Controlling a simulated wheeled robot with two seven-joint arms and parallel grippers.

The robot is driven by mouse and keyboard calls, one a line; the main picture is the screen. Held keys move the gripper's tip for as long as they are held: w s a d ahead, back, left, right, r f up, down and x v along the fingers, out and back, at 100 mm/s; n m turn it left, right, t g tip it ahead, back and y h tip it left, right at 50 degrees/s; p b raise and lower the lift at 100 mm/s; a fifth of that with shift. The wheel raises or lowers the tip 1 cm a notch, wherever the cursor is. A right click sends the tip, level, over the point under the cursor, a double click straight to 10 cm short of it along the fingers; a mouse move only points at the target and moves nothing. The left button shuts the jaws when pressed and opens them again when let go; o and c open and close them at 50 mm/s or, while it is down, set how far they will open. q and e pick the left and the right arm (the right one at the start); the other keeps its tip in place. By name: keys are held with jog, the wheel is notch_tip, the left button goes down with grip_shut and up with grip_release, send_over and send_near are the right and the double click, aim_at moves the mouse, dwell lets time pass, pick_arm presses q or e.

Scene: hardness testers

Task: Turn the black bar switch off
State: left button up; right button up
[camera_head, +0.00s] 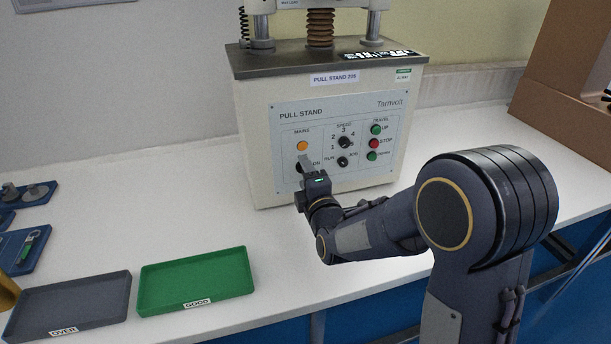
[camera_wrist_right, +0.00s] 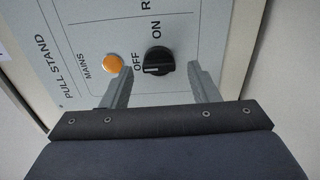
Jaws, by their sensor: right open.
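The black bar switch (camera_wrist_right: 159,60) is a dark knob on the grey panel of the pull stand, beside the OFF and ON labels in the right wrist view. A short pale mark shows on its left part, on the side of the OFF label. My right gripper (camera_wrist_right: 160,68) is open, with one finger on each side of the knob; I cannot tell whether either finger touches it. In the head view, my right gripper (camera_head: 304,165) is at the panel's lower left and hides most of the switch. My left gripper is not in view.
The orange mains lamp (camera_head: 302,146) is just above the switch. Speed and mode knobs (camera_head: 343,142) and the red stop button (camera_head: 374,143) lie to the right. A green tray (camera_head: 196,308) and a grey tray (camera_head: 70,331) stand on the white bench at front left.

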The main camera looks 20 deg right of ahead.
jog(key=s, duration=0.7)
jog(key=shift+s, duration=0.2)
jog(key=shift+d, duration=0.15)
jog(key=s+d+f+m+g+y, duration=0.2)
jog(key=s+m+g, duration=0.4)
jog(key=s+m, duration=0.6)
jog(key=s+d+f+m+g+y, duration=0.1)
jog(key=s+d+f+m+g, duration=0.15)
jog(key=s+m+g, duration=0.85)
jog(key=s+r+n+t+p, duration=0.1)
jog(key=s+r+t+p, duration=0.1)
jog(key=r+p, duration=0.4)
jog(key=s+r+n+t+p, duration=0.1)
jog(key=s+r+t+p, duration=0.1)
jog(key=r+p, duration=0.4)
jog(key=shift+s+a+r+n+t+p, duration=0.3)
jog(key=shift+a+r+n+p, duration=0.1)
jog(key=shift+p, duration=0.3)
